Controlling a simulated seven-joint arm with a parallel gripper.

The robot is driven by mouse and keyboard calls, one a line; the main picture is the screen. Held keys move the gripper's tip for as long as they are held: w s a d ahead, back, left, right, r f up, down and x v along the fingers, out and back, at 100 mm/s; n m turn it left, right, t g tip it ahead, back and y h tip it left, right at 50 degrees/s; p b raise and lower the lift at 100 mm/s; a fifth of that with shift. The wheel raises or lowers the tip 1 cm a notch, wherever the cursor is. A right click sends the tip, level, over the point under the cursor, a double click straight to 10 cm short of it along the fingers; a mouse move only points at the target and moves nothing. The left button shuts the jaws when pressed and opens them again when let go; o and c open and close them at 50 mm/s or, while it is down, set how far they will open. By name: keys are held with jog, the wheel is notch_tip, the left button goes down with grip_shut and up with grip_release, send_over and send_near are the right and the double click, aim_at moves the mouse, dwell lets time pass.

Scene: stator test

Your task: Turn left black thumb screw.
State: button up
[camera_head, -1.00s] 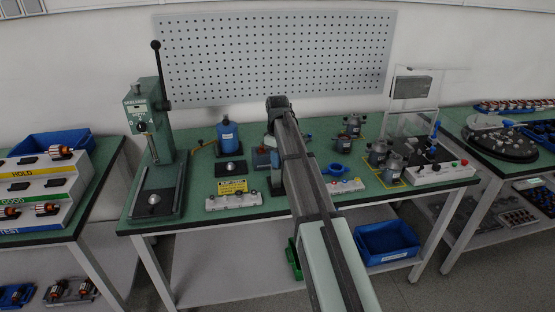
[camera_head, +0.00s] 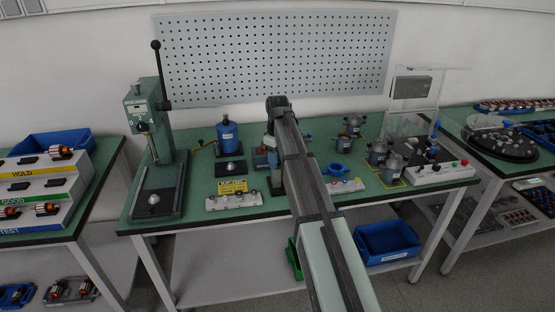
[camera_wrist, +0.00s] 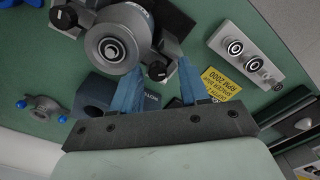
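In the camera_wrist view, a round grey fixture (camera_wrist: 115,45) with a ringed hub shows at the top. One black thumb screw (camera_wrist: 157,70) is on its side nearer the yellow label. The other black thumb screw (camera_wrist: 63,17) is on its opposite side, at the upper left. My gripper (camera_wrist: 160,66) is open, with two blue fingers pointing at the fixture. The nearer screw appears between the fingertips, with gaps on both sides; I cannot tell how far below them it is. In the camera_head view my arm hides the fixture and the fingertips.
A yellow label plate (camera_wrist: 219,84) and a grey box with round buttons (camera_wrist: 244,56) lie beside the fixture. A dark blue block (camera_wrist: 93,93) is close to one finger. A small part with blue knobs (camera_wrist: 41,106) lies left. A green press (camera_head: 152,140) stands at the table's left.

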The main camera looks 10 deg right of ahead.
jog(key=shift+d, duration=0.1)
jog(key=n, duration=0.4)
jog(key=shift+n, duration=0.3)
jog(key=n, duration=0.4)
jog(key=shift+r+n, duration=0.3)
notch_tip(320, 180, up, 14)
jog(key=f, duration=0.1)
jog(key=s+d+f+m+h, duration=0.3)
jog(key=s+f+m+h, duration=0.3)
jog(key=s+f, duration=0.75)
jog(key=s+f+m, duration=0.1)
jog(key=s+f, duration=0.2)
jog(key=f, duration=0.3)
jog(key=s+f+m+g, duration=0.1)
jog(key=s+f, duration=0.2)
jog(key=f, duration=0.4)
jog(key=s+f+m+g+y, duration=0.1)
jog(key=s+f+m, duration=0.1)
jog(key=f, duration=0.5)
jog(key=shift+s+d+f, duration=0.2)
jog(key=shift+s+d, duration=0.2)
